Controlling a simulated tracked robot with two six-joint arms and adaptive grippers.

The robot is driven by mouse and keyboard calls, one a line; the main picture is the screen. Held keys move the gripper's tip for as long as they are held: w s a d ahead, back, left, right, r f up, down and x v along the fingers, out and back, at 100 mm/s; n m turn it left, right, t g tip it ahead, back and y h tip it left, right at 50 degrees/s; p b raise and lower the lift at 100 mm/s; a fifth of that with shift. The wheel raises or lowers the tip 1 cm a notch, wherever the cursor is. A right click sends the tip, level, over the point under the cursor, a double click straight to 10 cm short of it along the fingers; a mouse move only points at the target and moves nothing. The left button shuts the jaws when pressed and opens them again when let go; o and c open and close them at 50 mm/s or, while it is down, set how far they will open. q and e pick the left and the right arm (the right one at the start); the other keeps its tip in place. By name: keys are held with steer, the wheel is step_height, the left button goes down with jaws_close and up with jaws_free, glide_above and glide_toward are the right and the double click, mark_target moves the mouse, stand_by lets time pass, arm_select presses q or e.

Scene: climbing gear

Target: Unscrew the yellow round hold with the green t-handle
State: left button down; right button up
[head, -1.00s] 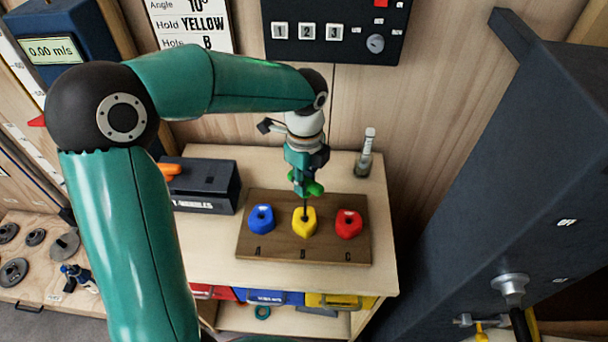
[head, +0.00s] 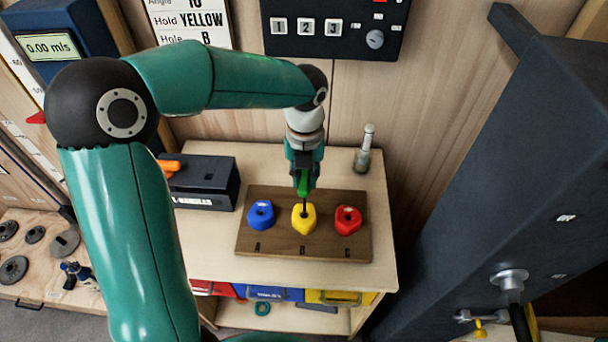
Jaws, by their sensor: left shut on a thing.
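The yellow round hold (head: 304,219) sits at the middle place, B, on the brown wooden board (head: 265,252). My left gripper (head: 304,177) points down above it and is shut on the green t-handle (head: 304,186). The handle's thin dark shaft runs down to the middle of the yellow hold. Its tip is hidden in the hold, so I cannot see how deep it sits. My right gripper is not in view.
A blue hold (head: 261,214) and a red hold (head: 348,219) flank the yellow one. A dark box (head: 207,183) with an orange handle stands left. A small bottle-like item (head: 365,150) stands behind right. A large dark panel (head: 490,170) rises at right.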

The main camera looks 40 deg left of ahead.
arm_select(q)
steer(key=c, duration=1.6)
jaws_free()
jaws_close()
steer(key=shift+f+b, duration=0.35)
steer(key=shift+f, duration=0.3)
